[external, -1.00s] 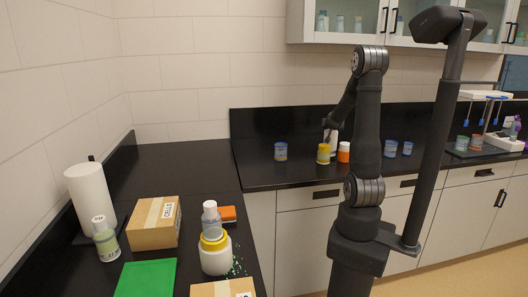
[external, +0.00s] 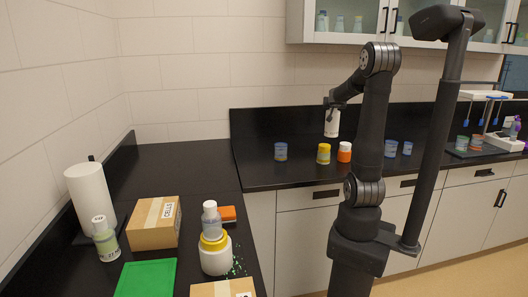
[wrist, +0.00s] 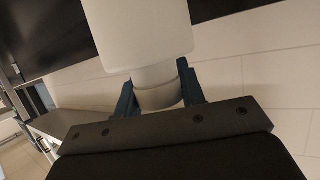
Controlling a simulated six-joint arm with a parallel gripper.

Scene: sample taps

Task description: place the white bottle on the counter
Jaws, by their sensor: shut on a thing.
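The white bottle (external: 332,124) hangs below my gripper (external: 331,104) in the external view, in the air above the back counter (external: 300,172). It looks upright, with a gap between its base and the counter. In the wrist view my gripper (wrist: 158,92) is shut around the bottle's narrower end, and the wide white body of the bottle (wrist: 138,30) extends beyond the fingers. The far end of the bottle is cut off by the top of the wrist view.
A yellow jar (external: 323,154) and an orange-and-white jar (external: 344,152) stand on the counter below the bottle. Blue jars stand at left (external: 281,151) and right (external: 391,148). The side counter holds boxes (external: 154,224), a stacked jar (external: 215,255) and a green mat (external: 146,279).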

